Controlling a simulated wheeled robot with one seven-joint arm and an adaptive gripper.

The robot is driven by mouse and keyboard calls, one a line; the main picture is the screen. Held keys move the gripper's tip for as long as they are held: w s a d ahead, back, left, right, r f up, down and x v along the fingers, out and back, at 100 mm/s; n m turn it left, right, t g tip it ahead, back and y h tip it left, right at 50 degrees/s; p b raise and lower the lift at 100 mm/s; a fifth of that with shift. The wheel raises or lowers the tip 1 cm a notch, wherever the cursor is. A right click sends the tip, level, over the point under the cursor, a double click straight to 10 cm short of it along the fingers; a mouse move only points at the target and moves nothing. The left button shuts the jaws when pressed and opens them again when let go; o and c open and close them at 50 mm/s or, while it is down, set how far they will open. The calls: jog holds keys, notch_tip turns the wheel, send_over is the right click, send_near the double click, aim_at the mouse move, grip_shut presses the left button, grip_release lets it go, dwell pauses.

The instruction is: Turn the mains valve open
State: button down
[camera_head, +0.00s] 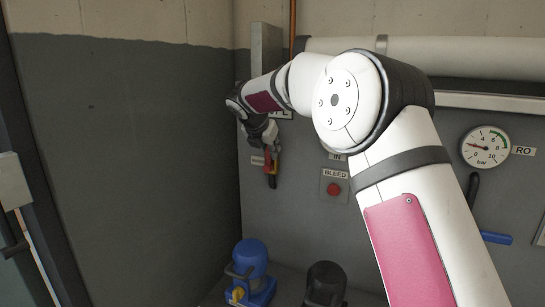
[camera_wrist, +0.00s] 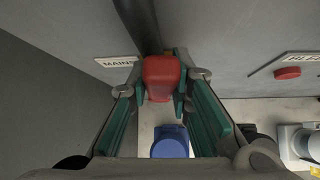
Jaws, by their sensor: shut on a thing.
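The mains valve has a red handle (camera_wrist: 162,78), which sits between the two teal-padded fingers of my gripper (camera_wrist: 164,88) in the wrist view. My gripper is shut on this handle. A small white label reading MAINS (camera_wrist: 117,62) is on the wall just left of it. In the head view my gripper (camera_head: 268,145) reaches the wall at the left, and a bit of the red handle (camera_head: 273,166) shows below it. The valve body is mostly hidden by my gripper, so I cannot tell the handle's exact angle.
A BLEED plate with a red button (camera_head: 334,189) is to the right of the valve. A pressure gauge (camera_head: 485,147) is further right, its needle low. A blue pump (camera_head: 250,268) and a black one (camera_head: 325,284) stand below. A side wall (camera_head: 120,150) is at left.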

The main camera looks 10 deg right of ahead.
jog(key=shift+w+a+r+n+h+b, duration=0.1)
jog(key=shift+w+a+n+h+b, duration=0.25)
jog(key=shift+b, duration=0.35)
jog(key=shift+g, duration=0.3)
jog(key=c, duration=1.4)
grip_release()
jog(key=shift+a, duration=0.1)
jog(key=shift+c, duration=0.2)
jog(key=v, duration=1.2)
jog(key=shift+a, duration=0.1)
